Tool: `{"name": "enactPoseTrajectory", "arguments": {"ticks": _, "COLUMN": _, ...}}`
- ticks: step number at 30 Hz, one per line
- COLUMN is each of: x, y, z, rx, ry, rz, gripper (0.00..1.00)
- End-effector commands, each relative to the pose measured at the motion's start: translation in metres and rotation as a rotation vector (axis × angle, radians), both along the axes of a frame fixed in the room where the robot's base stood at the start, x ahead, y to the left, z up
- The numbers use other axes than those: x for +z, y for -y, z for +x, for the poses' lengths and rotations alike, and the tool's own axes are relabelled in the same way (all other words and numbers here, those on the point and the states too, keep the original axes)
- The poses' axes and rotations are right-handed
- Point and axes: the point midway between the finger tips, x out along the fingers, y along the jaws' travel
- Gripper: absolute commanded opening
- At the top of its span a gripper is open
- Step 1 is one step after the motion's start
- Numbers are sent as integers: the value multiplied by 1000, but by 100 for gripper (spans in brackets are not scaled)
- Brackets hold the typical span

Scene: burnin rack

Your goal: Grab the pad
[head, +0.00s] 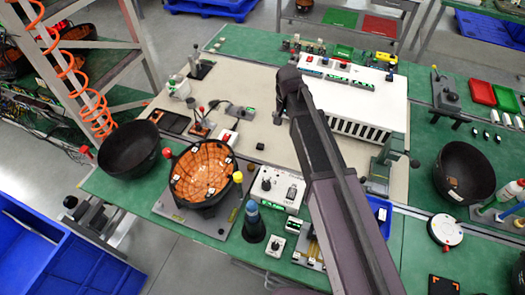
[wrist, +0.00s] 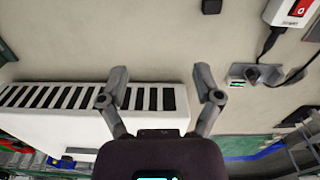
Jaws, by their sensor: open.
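I cannot tell for certain which item is the pad. A small black block (head: 260,146) lies alone on the beige mat (head: 240,85) in the head view. A small dark block (wrist: 212,6), perhaps the same one, shows at the top edge of the wrist view. My gripper (wrist: 161,85) is open and empty in the wrist view, its two fingers spread apart above the mat and beside the white slotted box (wrist: 60,125). In the head view my arm hides the fingers.
The white slotted box (head: 355,100) stands right of my arm. An orange-lined black bowl (head: 203,172), a plain black bowl (head: 130,149) and a white control box (head: 277,187) stand at the front. A red-switched device (wrist: 291,11) is at the wrist view's upper right. The mat's middle is mostly clear.

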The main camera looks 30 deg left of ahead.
Motion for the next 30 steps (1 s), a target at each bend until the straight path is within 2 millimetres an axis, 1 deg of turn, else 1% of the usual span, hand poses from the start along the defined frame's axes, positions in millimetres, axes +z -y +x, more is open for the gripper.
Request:
{"name": "enactPoseTrajectory", "arguments": {"ticks": 1, "x": -7, "y": -22, "z": -2, "rx": 10, "ry": 0, "rz": 0, "gripper": 83}}
{"name": "enactPoseTrajectory", "arguments": {"ticks": 3, "x": -10, "y": -42, "z": -8, "rx": 19, "ry": 0, "rz": 0, "gripper": 83}}
{"name": "enactPoseTrajectory", "arguments": {"ticks": 6, "x": -13, "y": -64, "z": -15, "rx": 26, "ry": 0, "rz": 0, "gripper": 83}}
{"name": "enactPoseTrajectory", "arguments": {"ticks": 9, "x": -15, "y": -77, "z": -20, "rx": 30, "ry": 0, "rz": 0, "gripper": 83}}
{"name": "enactPoseTrajectory", "arguments": {"ticks": 13, "x": -16, "y": -84, "z": -23, "rx": 32, "ry": 0, "rz": 0, "gripper": 83}}
{"name": "enactPoseTrajectory", "arguments": {"ticks": 23, "x": -15, "y": -84, "z": -24, "rx": 33, "ry": 0, "rz": 0, "gripper": 83}}
{"name": "enactPoseTrajectory", "arguments": {"ticks": 30, "x": -24, "y": -84, "z": -24, "rx": 33, "ry": 0, "rz": 0, "gripper": 83}}
